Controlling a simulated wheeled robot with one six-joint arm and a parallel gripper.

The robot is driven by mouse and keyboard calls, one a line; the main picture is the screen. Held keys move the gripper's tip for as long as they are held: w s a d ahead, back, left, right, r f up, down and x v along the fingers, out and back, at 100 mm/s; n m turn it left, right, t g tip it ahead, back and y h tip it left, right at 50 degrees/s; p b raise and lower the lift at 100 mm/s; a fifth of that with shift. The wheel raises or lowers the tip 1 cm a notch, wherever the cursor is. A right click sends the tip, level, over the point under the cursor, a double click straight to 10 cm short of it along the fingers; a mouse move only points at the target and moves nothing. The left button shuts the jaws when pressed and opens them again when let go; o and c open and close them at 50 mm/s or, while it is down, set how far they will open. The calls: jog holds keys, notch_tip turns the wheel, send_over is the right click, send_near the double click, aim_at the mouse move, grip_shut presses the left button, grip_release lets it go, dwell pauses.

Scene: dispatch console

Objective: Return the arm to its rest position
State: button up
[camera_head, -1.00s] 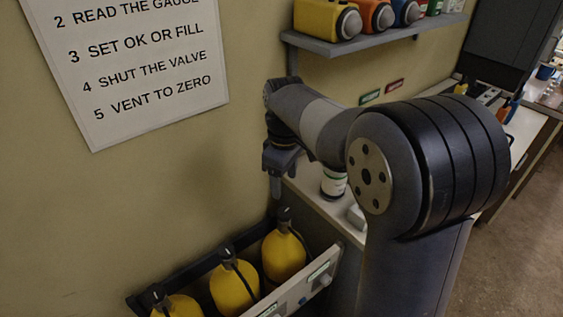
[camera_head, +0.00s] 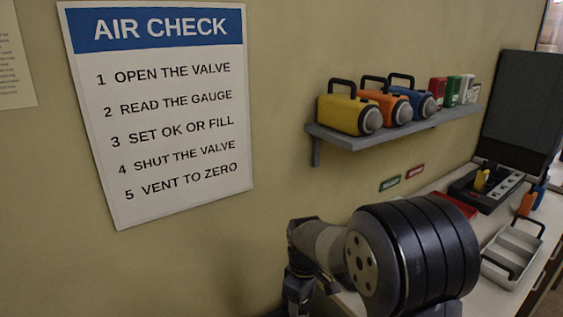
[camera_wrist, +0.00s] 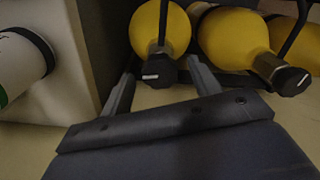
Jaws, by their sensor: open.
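My arm (camera_head: 410,262) is bent in front of the wall at the bottom of the head view. My gripper (camera_head: 298,292) hangs down at its far end, partly cut off by the lower picture edge. In the wrist view my gripper (camera_wrist: 160,72) shows two spread fingers with nothing held between them. A yellow cylinder (camera_wrist: 150,25) with a black valve knob (camera_wrist: 160,72) appears just beyond and between the fingers. I cannot tell the gap to it.
Another yellow cylinder (camera_wrist: 235,40) lies to the right, and a white bottle (camera_wrist: 20,65) to the left. A shelf (camera_head: 400,128) holds yellow, orange and blue lamps. A grey tray (camera_head: 512,255) stands on the counter at right. An air check sign (camera_head: 160,110) hangs on the wall.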

jog(key=shift+r, duration=0.1)
notch_tip(320, 180, up, 11)
notch_tip(320, 180, down, 11)
jog(key=shift+r, duration=0.1)
jog(key=shift+f, duration=0.2)
jog(key=m, duration=0.5)
jog(key=m+p, duration=0.1)
jog(key=m, duration=0.9)
jog(key=shift+p, duration=0.3)
jog(key=m, duration=0.4)
jog(key=shift+m+p, duration=0.3)
jog(key=shift+p, duration=0.05)
